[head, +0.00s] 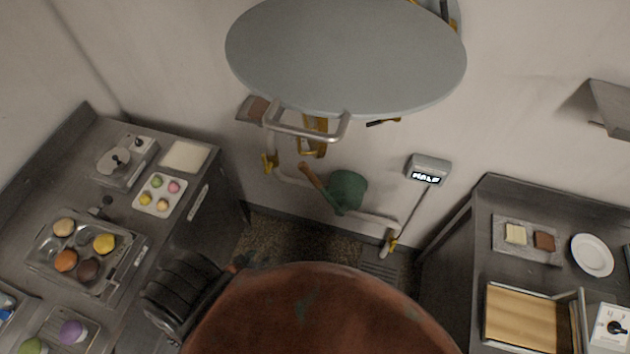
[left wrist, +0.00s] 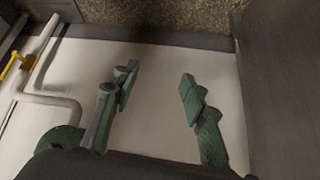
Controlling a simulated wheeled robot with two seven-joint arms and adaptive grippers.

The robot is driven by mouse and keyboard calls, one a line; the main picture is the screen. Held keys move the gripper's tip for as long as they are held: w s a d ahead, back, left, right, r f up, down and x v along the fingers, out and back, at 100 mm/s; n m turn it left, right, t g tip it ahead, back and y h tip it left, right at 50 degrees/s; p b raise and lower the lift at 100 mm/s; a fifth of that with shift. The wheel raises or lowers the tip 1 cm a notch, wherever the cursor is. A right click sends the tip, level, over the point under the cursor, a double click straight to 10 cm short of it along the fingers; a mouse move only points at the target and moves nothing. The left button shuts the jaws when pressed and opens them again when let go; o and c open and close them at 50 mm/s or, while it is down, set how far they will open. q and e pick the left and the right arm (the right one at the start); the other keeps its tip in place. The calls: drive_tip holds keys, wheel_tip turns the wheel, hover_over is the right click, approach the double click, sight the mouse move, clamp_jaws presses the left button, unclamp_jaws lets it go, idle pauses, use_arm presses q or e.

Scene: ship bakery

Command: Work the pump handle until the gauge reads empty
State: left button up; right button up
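The green pump (head: 348,190) is mounted low on the white wall pipe, with an orange-brown handle (head: 312,180) slanting up to its left. A rounded green part, probably the pump (left wrist: 58,140), shows at lower left in the left wrist view. The gauge (head: 428,169) is a grey box on the wall to the right; its lit display appears to read HALF. My left gripper (head: 246,258) is below and left of the pump, largely hidden in the head view. In the left wrist view its green fingers (left wrist: 157,92) are apart and empty. My right gripper is not in view.
A grey oval panel (head: 345,55) with a metal handle hangs above the pump. A counter with a muffin tray (head: 50,262) stands left, another with a white plate (head: 592,255) right. The floor (head: 290,240) between counters is clear.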

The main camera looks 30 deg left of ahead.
use_arm(q)
drive_tip(key=w+a+r+t+h+b, duration=0.1)
drive_tip(key=w+a+r+t+b, duration=0.15)
drive_tip(key=w+r, duration=0.35)
drive_tip(key=w+a+r+t+b, duration=0.2)
drive_tip(key=w+a+r, duration=0.1)
drive_tip(key=w, duration=0.6)
drive_tip(key=m+t+h+b, duration=0.3)
drive_tip(key=h+b, duration=0.6)
drive_tip(key=h, duration=0.1)
approach(310, 175)
drive_tip(key=w+f, duration=0.3)
drive_tip(key=x, duration=0.5)
drive_tip(key=r+x, duration=0.1)
drive_tip(key=x, duration=0.1)
drive_tip(key=shift+d, duration=0.45)
drive_tip(key=shift+w+d, duration=0.15)
drive_tip(key=shift+w, duration=0.15)
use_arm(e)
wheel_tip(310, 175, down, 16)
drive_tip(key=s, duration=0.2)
use_arm(q)
drive_tip(key=shift+c, duration=0.3)
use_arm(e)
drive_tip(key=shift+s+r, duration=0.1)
use_arm(q)
clamp_jaws()
